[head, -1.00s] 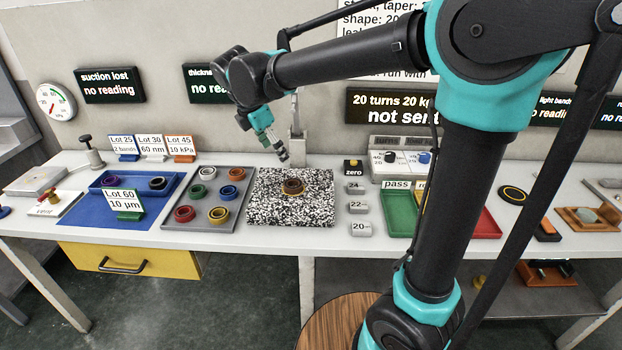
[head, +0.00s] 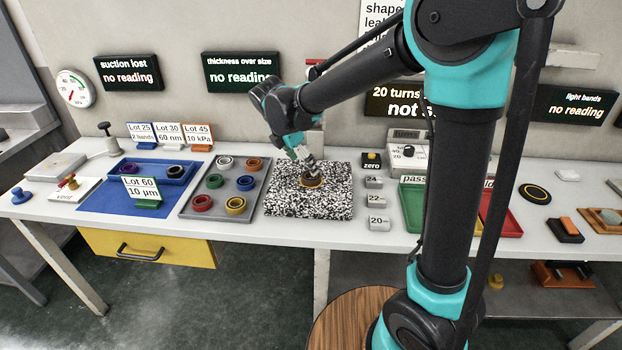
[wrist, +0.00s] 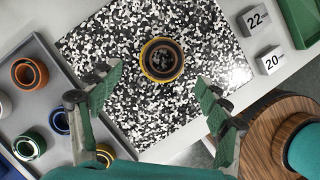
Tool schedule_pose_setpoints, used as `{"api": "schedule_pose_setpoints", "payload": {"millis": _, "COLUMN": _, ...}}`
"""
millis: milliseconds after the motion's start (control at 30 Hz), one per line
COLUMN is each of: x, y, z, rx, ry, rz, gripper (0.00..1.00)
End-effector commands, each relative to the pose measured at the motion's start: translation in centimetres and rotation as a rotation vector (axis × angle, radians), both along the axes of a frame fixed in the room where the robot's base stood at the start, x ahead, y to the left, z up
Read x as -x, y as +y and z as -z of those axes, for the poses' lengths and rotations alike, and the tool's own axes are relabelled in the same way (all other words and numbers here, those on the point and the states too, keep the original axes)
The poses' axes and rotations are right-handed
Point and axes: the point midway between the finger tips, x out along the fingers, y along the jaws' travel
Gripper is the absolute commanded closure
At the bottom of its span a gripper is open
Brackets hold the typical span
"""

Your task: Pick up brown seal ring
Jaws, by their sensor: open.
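The brown seal ring (head: 312,181) lies on the black-and-white speckled plate (head: 330,207), a little above its middle. In the wrist view the brown ring (wrist: 162,60) shows a dark inside and an orange-yellow rim around or under its lower edge; I cannot tell which. My gripper (head: 309,166) is just above the ring in the head view and partly covers it. In the wrist view my gripper (wrist: 160,88) is open, its two green-padded fingers wide apart on either side of the ring, with nothing between them touching it.
A grey tray (head: 220,204) with several coloured rings stands left of the plate. Small blocks marked 24, 22 and 20 (head: 377,223) stand to its right, beside the green tray (head: 411,212). A blue tray (head: 150,177) is farther left.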

Motion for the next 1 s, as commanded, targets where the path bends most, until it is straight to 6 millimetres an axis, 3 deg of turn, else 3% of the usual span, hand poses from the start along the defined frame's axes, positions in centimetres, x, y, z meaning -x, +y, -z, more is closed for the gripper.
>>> {"api": "schedule_pose_setpoints", "payload": {"millis": 400, "x": -1.2, "y": -1.9, "z": 4.2, "rx": -0.001, "ry": -0.001, "rz": 0.002, "gripper": 0.23}}
{"api": "schedule_pose_setpoints", "payload": {"millis": 700, "x": -1.3, "y": -2.1, "z": 4.7, "rx": 0.0, "ry": 0.0, "rz": 0.001, "gripper": 0.23}}
{"api": "schedule_pose_setpoints", "payload": {"millis": 1000, "x": -1.3, "y": -2.1, "z": 4.7, "rx": 0.0, "ry": 0.0, "rz": 0.001, "gripper": 0.59}}
